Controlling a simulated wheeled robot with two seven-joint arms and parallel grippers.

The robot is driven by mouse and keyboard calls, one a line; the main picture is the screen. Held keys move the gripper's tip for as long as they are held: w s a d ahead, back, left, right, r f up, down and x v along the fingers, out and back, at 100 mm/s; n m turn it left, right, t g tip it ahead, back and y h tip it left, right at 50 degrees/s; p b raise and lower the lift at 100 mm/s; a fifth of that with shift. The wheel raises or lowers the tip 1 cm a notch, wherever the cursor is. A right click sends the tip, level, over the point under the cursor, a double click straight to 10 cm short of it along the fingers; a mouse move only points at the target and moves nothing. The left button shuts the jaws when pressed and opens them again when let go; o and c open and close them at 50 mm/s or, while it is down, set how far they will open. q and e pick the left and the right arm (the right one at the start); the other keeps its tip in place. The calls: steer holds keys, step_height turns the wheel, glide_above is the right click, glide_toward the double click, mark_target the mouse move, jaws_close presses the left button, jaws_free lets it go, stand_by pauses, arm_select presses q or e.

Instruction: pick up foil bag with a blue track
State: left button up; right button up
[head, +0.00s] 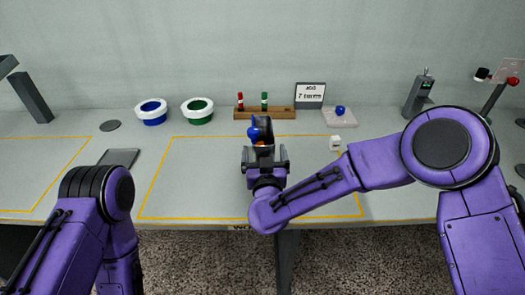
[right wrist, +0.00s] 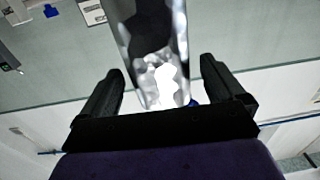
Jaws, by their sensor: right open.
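The foil bag (head: 266,124) stands in the middle of the table, shiny and grey, with a blue part (head: 253,133) on its left and an orange patch low down. In the right wrist view the silver, crinkled foil bag (right wrist: 180,40) shows between the fingers, with a bit of blue by its lower right. My right gripper (head: 264,154) is open at the bag; gaps show between the fingers and the foil in the right wrist view (right wrist: 163,75). My left gripper is out of view; only its arm shows.
A wooden rack (head: 283,113) with red and green spindles, a sign (head: 310,94) and a pad (head: 334,123) with a blue knob are behind. A small white block (head: 335,143) lies right.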

mark_target(263, 143)
steer(key=w+p, duration=0.1)
steer(key=w, duration=0.3)
steer(key=shift+w+a, duration=0.1)
steer(key=shift+w, duration=0.3)
steer(key=shift+r, duration=0.1)
steer(key=shift+c, duration=0.4)
steer(key=c, duration=1.5)
